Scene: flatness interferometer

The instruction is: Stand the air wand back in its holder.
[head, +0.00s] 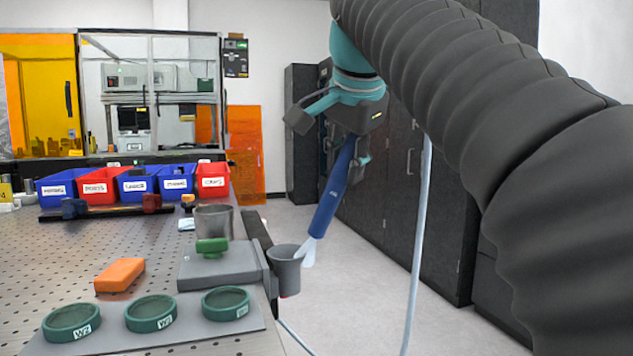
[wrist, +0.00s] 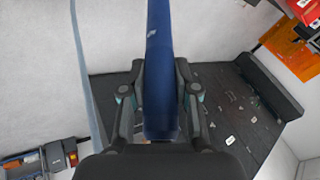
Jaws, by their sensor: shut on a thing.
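The air wand has a blue body (head: 334,187) and a pale nozzle (head: 309,250) at its lower end. My gripper (head: 347,153) is shut on the upper part of the body, and the wand hangs tilted, nozzle down to the left. In the wrist view the blue body (wrist: 160,50) runs between the two fingers of my gripper (wrist: 160,88). The holder, a grey cup (head: 285,272), is fixed at the table's right edge. The nozzle overlaps the cup's right rim in the head view; I cannot tell whether it touches. The wrist view does not clearly show the cup.
A pale hose (head: 418,240) hangs to the floor right of the wand. On the perforated table (head: 60,270) are a grey block (head: 215,275) with a green knob, an orange block (head: 120,275) and green rings (head: 150,312). Red and blue bins (head: 98,190) stand behind. Dark cabinets stand at right.

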